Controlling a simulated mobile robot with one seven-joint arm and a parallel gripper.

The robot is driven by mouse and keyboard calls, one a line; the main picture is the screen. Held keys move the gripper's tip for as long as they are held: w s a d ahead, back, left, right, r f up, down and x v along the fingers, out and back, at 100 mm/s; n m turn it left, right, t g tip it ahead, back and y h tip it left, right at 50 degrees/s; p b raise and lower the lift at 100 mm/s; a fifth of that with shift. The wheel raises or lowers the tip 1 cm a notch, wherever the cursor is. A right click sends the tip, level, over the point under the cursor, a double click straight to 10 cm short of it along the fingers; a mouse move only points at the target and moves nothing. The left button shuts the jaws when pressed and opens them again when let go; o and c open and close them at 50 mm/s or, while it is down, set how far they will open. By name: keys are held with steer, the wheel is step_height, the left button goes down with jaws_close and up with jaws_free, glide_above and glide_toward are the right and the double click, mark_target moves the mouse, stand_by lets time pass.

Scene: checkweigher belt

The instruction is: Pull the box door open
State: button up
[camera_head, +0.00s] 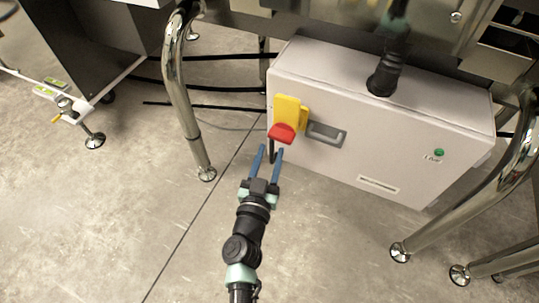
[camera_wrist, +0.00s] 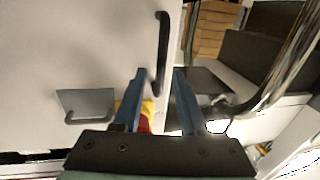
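The box (camera_head: 370,140) is pale grey and stands low under the machine. Its front door (camera_head: 355,160) looks shut and also fills the left of the wrist view (camera_wrist: 75,45). A black bar handle (camera_wrist: 162,50) is on the door near its edge; in the head view only a bit of it (camera_head: 271,156) shows between my fingers. My gripper (camera_head: 271,148) is open, its blue fingers pointing at the door. In the wrist view the handle's lower end lies between the fingertips (camera_wrist: 160,72); I cannot tell whether they touch it.
A yellow plate with a red switch (camera_head: 282,131) and a grey recessed latch (camera_head: 326,135) are on the door close to my gripper. Shiny metal legs (camera_head: 185,100) stand left and right (camera_head: 480,200). Black cables run behind on the left. The floor in front is clear.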

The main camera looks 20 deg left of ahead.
jaws_close()
stand_by(1.2)
